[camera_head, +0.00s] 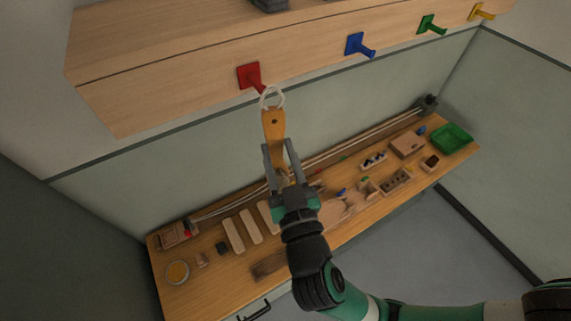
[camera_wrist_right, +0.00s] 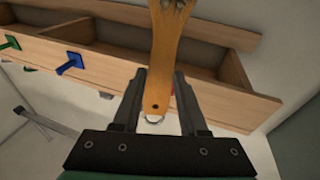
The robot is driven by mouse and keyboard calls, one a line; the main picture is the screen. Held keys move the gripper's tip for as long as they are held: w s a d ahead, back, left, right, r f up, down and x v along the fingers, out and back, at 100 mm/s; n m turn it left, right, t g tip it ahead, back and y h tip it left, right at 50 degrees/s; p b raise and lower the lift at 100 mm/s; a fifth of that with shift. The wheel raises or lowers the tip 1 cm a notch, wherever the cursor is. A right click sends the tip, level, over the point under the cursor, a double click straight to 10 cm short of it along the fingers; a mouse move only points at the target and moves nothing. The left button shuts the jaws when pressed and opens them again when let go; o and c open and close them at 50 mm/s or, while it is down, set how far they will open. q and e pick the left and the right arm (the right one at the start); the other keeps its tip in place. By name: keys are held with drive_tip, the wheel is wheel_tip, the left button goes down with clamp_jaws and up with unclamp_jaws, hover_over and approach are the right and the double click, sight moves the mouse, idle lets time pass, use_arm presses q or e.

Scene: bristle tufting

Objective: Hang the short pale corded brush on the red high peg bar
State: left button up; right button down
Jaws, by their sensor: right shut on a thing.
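The brush (camera_head: 273,126) has an orange-tan wooden handle with a hole and a pale cord loop (camera_head: 272,97) at its upper end. My right gripper (camera_head: 279,153) is shut on the brush and holds it upright, loop up, in front of the wall. The red peg (camera_head: 249,77) sticks out from the wooden shelf front. The loop overlaps the peg's tip in the head view; I cannot tell whether it is around it. In the right wrist view the handle (camera_wrist_right: 162,55) passes between the fingers (camera_wrist_right: 158,100) and hides most of the red peg. My left gripper is not in view.
Blue (camera_head: 357,45), green (camera_head: 429,26) and yellow (camera_head: 482,12) pegs line the shelf front (camera_head: 180,82) to the right. Below, a workbench (camera_head: 222,273) holds wooden blocks, a round dish (camera_head: 177,272) and a green bin (camera_head: 451,138). The wall between shelf and bench is clear.

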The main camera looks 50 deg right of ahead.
sight(270, 151)
drive_tip(key=shift+w+d+f+b, duration=0.1)
drive_tip(key=shift+w+d+b, duration=0.2)
drive_tip(key=shift+w+b, duration=0.4)
drive_tip(key=shift+w+d+f+b, duration=0.15)
drive_tip(key=shift+w+d+b, duration=0.2)
drive_tip(key=shift+w+b, duration=0.35)
drive_tip(key=shift+w+d+f+b, duration=0.1)
drive_tip(key=shift+w+d+b, duration=0.3)
drive_tip(key=shift+w, duration=0.45)
drive_tip(key=shift+w+r+p, duration=0.2)
drive_tip(key=shift+p, duration=0.25)
drive_tip(key=shift+w+f, duration=0.25)
drive_tip(key=shift+f, duration=0.1)
drive_tip(key=shift+c, duration=1.8)
unclamp_jaws()
drive_tip(key=shift+p, duration=0.35)
